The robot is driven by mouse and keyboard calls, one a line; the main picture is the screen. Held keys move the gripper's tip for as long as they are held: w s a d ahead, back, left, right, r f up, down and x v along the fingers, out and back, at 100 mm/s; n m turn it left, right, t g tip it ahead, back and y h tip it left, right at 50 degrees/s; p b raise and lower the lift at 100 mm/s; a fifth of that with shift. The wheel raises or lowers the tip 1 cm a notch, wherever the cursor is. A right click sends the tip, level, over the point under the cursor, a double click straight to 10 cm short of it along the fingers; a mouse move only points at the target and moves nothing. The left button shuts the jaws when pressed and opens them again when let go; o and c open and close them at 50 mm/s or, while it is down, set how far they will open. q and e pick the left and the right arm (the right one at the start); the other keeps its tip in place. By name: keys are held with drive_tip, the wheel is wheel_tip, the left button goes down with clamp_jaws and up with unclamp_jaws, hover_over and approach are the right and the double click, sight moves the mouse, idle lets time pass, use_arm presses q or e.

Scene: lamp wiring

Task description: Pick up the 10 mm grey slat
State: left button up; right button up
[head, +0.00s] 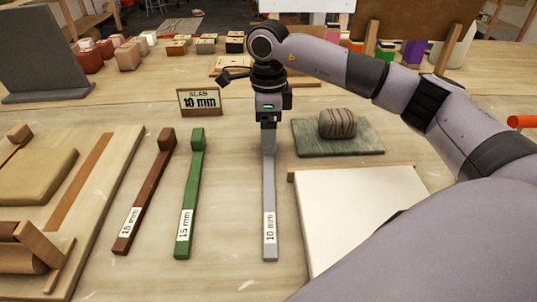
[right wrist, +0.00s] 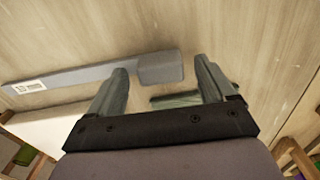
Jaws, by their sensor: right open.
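The grey slat (head: 269,195) lies on the table with its "10 mm" label at the near end. In the right wrist view the slat (right wrist: 85,77) runs to the left, with a raised grey block at its end. My right gripper (head: 268,128) points down over the slat's far end. In the right wrist view my right gripper (right wrist: 162,70) is open, with the block showing between its two fingertips. I cannot tell whether the fingers are down around the block or above it. My left gripper is not in view.
A green slat (head: 189,200) and a brown slat (head: 146,195) lie to the left. A striped stone (head: 338,123) on a green slab (head: 370,140) and a white board (head: 350,210) are to the right.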

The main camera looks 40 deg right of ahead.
drive_tip(key=shift+f, duration=0.4)
drive_tip(key=c, duration=1.2)
drive_tip(key=shift+r, duration=0.15)
